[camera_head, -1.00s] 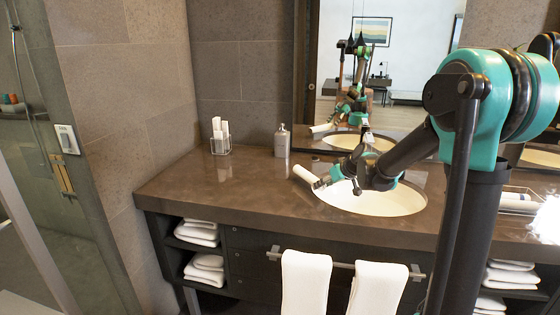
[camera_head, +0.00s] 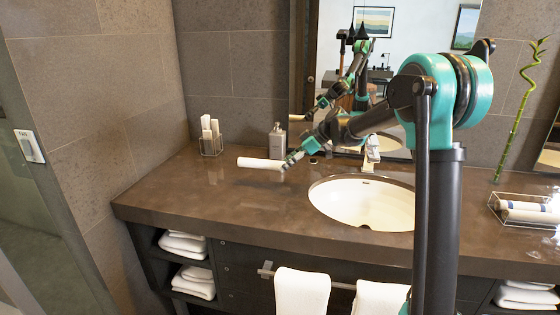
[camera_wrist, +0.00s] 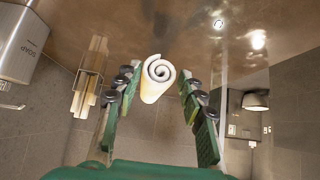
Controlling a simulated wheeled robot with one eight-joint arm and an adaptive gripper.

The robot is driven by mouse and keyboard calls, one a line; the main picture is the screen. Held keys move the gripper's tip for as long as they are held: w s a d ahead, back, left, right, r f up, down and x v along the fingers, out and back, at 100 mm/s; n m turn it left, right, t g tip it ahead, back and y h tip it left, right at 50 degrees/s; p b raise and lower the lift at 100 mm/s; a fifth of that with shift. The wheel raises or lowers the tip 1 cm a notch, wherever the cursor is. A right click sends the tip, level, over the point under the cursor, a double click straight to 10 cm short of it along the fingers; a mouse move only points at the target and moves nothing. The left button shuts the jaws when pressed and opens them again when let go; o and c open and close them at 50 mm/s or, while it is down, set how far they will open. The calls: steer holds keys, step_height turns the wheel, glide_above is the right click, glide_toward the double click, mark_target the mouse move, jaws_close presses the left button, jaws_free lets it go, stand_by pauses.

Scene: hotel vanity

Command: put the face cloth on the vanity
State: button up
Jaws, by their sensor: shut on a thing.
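The face cloth (camera_head: 258,163) is a white roll, lying sideways in the head view above the left part of the vanity's brown countertop (camera_head: 215,205). My gripper (camera_head: 288,162) is shut on the roll's right end. In the wrist view the spiral end of the face cloth (camera_wrist: 158,72) shows between the two green fingers of my gripper (camera_wrist: 157,85). I cannot tell whether the cloth touches the countertop or hangs just over it.
The basin (camera_head: 365,200) is right of the cloth. A clear tray (camera_head: 525,212) sits at right. White towels (camera_head: 300,290) hang in front. The left countertop is clear.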

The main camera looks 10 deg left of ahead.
steer(key=w, duration=0.6)
steer(key=w+f, duration=0.1)
steer(key=w, duration=0.6)
steer(key=w+f, duration=0.1)
steer(key=w, duration=0.5)
steer(key=shift+w+d+f, duration=0.1)
steer(key=shift+w+d, duration=0.05)
steer(key=shift+d, duration=0.2)
steer(key=shift+f, duration=2)
steer(key=shift+w+f, duration=0.2)
steer(key=shift+f, duration=0.25)
steer(key=o, duration=1.1)
steer(key=shift+o, duration=0.2)
steer(key=v, duration=1.2)
